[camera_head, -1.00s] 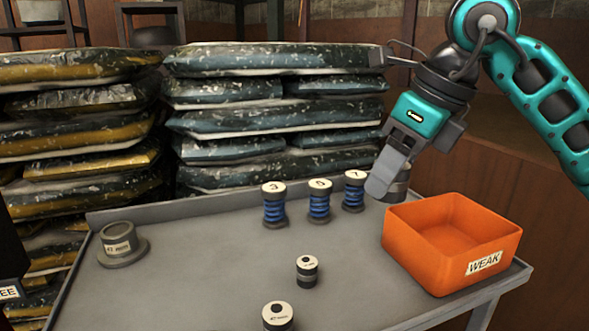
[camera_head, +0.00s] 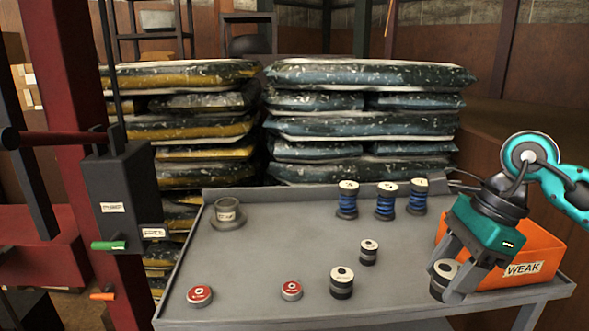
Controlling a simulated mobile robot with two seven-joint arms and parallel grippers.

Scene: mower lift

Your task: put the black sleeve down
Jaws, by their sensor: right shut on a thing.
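My right gripper (camera_head: 455,280) is shut on a black sleeve (camera_head: 438,287), a short dark cylinder with a pale top and a dark hole. It is at the right of the grey table (camera_head: 270,260), just in front of the orange bin marked WEAK (camera_head: 540,250). The fingers hide part of the sleeve. I cannot tell whether its underside touches the table. My left gripper is out of view.
Two dark cylinders, a larger one (camera_head: 342,283) and a smaller one (camera_head: 369,252), stand left of the gripper. Two red-topped discs (camera_head: 200,296) lie near the front edge. Blue springs (camera_head: 386,201) and a grey flanged cup (camera_head: 227,219) stand behind. The table's middle left is clear.

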